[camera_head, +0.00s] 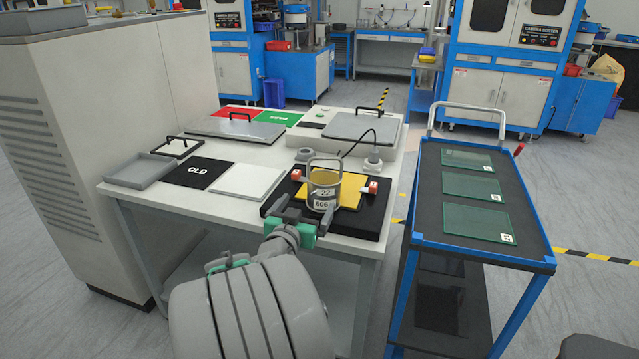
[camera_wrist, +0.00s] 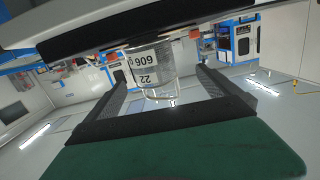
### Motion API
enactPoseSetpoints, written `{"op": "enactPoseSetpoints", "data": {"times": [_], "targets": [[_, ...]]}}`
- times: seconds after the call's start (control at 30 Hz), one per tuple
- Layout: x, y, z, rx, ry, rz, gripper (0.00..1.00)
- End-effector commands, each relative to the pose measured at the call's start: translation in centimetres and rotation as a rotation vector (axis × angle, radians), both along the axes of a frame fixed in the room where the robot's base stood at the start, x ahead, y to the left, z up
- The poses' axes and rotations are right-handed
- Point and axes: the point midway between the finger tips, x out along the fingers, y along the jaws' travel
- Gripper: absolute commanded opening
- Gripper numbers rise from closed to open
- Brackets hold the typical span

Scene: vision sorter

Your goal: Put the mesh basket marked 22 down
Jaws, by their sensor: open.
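The mesh basket marked 22 (camera_head: 323,185) stands upright on a yellow plate (camera_head: 350,191) on a black base at the front right of the white table. Its label reads 22 over 606, and its handle rises above it. In the wrist view the basket (camera_wrist: 155,68) appears upside down between the lines of my two fingers. My gripper (camera_head: 308,212) is open at the near side of the basket. The fingers (camera_wrist: 160,82) are apart with a gap in between; I cannot tell whether their tips touch the basket.
Red-and-white blocks flank the basket, the right one (camera_head: 373,188) close by. A black mat marked OLD (camera_head: 190,178), a white plate (camera_head: 249,181) and a grey tray (camera_head: 137,172) lie to the left. A blue cart (camera_head: 425,215) with glass plates stands right of the table.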

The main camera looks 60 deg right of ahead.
Motion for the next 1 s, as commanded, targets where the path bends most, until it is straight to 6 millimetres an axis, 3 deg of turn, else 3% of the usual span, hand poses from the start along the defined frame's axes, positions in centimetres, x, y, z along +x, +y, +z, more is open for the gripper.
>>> {"op": "enactPoseSetpoints", "data": {"times": [0.03,0.13,0.6,0.83,1.0], "targets": [[-1.2,-0.9,1.1,-0.047,-0.005,-0.020,1.00],[-1.8,-2.0,1.9,-0.093,-0.010,-0.029,1.00],[0.0,-8.8,2.0,-0.093,-0.010,-0.026,1.00],[0.2,-9.1,2.0,-0.093,-0.011,-0.023,1.00],[0.2,-9.0,2.0,-0.093,-0.011,-0.023,0.87]]}}
